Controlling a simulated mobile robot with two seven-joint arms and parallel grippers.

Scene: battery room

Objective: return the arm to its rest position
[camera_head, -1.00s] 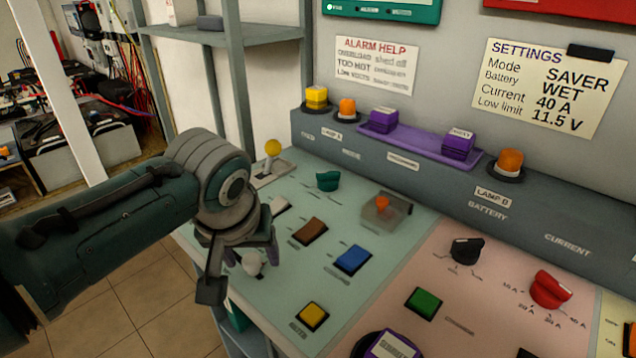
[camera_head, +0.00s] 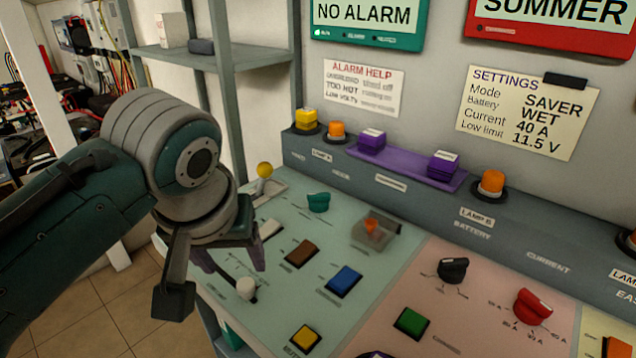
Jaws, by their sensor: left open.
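My left arm comes in from the left, and its gripper (camera_head: 231,263) hangs pointing down over the left edge of the pale green panel (camera_head: 290,222). The jaws are open, with nothing seen between them. A white-knobbed lever (camera_head: 246,288) shows just below the fingers; they look apart from it, though the exact height gap is hard to judge. The arm's wrist hides part of the panel's far left edge. My right gripper is not in view.
The panel carries a yellow-balled lever (camera_head: 264,170), a teal knob (camera_head: 318,202), a covered orange switch (camera_head: 372,228), and brown (camera_head: 301,254), blue (camera_head: 344,281) and yellow (camera_head: 305,337) buttons. A purple tray (camera_head: 405,166) sits on the ledge behind. Floor is open at lower left.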

